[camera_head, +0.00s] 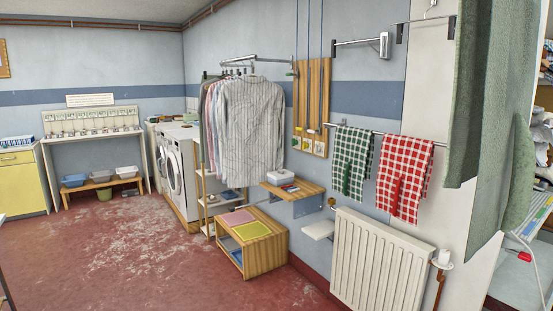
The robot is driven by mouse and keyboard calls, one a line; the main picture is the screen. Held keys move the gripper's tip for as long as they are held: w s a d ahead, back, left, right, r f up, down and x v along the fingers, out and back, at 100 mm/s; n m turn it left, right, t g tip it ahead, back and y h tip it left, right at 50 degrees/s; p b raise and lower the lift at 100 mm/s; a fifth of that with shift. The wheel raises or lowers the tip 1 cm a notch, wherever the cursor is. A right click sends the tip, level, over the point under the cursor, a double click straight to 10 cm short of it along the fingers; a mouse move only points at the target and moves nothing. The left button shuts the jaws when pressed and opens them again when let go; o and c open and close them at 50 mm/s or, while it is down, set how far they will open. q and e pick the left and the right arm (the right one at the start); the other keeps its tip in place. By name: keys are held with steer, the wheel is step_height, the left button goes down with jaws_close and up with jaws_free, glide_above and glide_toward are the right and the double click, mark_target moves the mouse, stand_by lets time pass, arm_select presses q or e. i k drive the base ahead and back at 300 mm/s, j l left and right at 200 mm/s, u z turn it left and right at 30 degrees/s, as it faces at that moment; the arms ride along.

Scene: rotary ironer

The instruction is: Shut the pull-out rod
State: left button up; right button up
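A short metal rod (357,42) is on the blue-grey wall, with a dark bracket at its left end and a pale metal block (384,45) at its right end. Nothing hangs on it. A second rod (424,20) with a dark bracket at each end is higher up at the right, with a hanger hook near it. I cannot tell for certain which one is the pull-out rod, or how far either is drawn out. Neither of my grippers is in view.
A towel rail (365,130) holds a green checked cloth (349,160) and a red checked cloth (403,175) above a white radiator (380,262). Shirts (252,125) hang left of it. A wooden bench (262,254) stands below. Green cloth (476,100) hangs close at right. Red floor (130,250) is open.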

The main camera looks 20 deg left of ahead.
mark_target(230, 209)
steer(key=u, duration=0.45)
steer(key=i+u, duration=0.1)
steer(key=u, duration=0.4)
steer(key=i+u, duration=0.1)
steer(key=u, duration=0.85)
steer(key=i+l+u, duration=0.1)
steer(key=u, duration=0.35)
steer(key=l+u, duration=0.1)
steer(key=u, duration=0.4)
steer(key=l+u, duration=0.1)
steer(key=u, duration=0.35)
steer(key=i+l+u, duration=0.1)
steer(key=l+u, duration=0.25)
steer(key=l, duration=0.35)
steer(key=l+u, duration=0.3)
steer(key=l, duration=0.4)
steer(key=l+z, duration=0.15)
steer(key=l, duration=0.45)
steer(key=i+l+z, duration=0.15)
steer(key=l, duration=0.4)
steer(key=l+z, duration=0.15)
steer(key=z, duration=0.35)
steer(key=l+z, duration=0.15)
steer(key=z, duration=0.3)
steer(key=i+l+z, duration=0.1)
steer(key=z, duration=0.4)
